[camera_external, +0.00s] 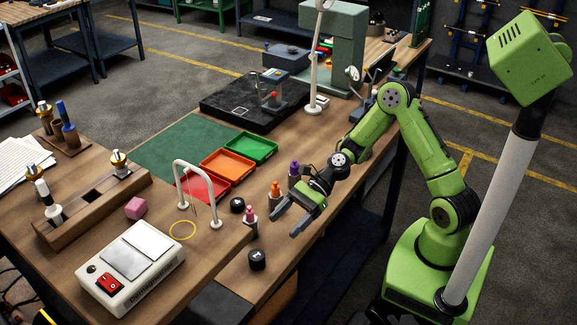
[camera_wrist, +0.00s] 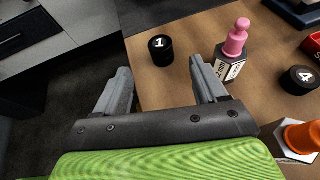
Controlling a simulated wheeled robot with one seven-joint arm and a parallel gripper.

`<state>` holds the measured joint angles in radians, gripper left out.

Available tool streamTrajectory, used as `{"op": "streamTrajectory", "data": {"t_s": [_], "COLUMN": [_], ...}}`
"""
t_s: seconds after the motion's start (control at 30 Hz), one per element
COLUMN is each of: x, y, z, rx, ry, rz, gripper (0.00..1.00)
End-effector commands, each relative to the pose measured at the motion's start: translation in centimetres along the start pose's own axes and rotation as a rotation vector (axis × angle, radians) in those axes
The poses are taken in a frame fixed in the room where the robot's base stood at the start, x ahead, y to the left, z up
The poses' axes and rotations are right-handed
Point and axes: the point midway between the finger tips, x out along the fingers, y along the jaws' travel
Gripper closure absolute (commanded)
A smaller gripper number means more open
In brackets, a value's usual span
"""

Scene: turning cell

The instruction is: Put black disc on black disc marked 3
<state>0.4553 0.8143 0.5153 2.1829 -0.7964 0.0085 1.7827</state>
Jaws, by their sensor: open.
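A black disc marked 1 (camera_wrist: 161,48) lies near the table edge in the wrist view, ahead of my gripper (camera_wrist: 160,68) and apart from it. It appears to be the front black disc (camera_external: 257,260) in the external view. A second black disc, marked 4 (camera_wrist: 301,79), lies at the right of the wrist view, beyond the pink-topped bottle. It appears to match the black disc (camera_external: 238,205) by the wire arch. I see no disc marked 3. My gripper (camera_external: 283,224) is open and empty, above the table edge.
A pink bottle (camera_wrist: 232,52) stands close to my right finger. Orange (camera_external: 276,192) and purple (camera_external: 294,170) bottles stand near my wrist. Bare wood surrounds the front disc.

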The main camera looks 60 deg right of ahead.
Motion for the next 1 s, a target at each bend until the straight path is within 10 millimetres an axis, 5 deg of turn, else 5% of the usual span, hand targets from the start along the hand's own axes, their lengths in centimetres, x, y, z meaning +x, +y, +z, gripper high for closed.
{"op": "streamTrajectory", "data": {"t_s": [0.4,0.57,0.77,1.0], "x": [-1.4,-3.1,-10.2,-22.2], "y": [0.2,2.1,4.9,10.4], "z": [0.0,-0.4,-0.2,2.8], "rx": [-0.021,-0.361,-1.02,-1.61], "ry": [0.012,0.216,0.631,1.037], "rz": [0.005,0.066,0.25,0.51], "gripper": [0.29,0.29,0.29,0.29]}}
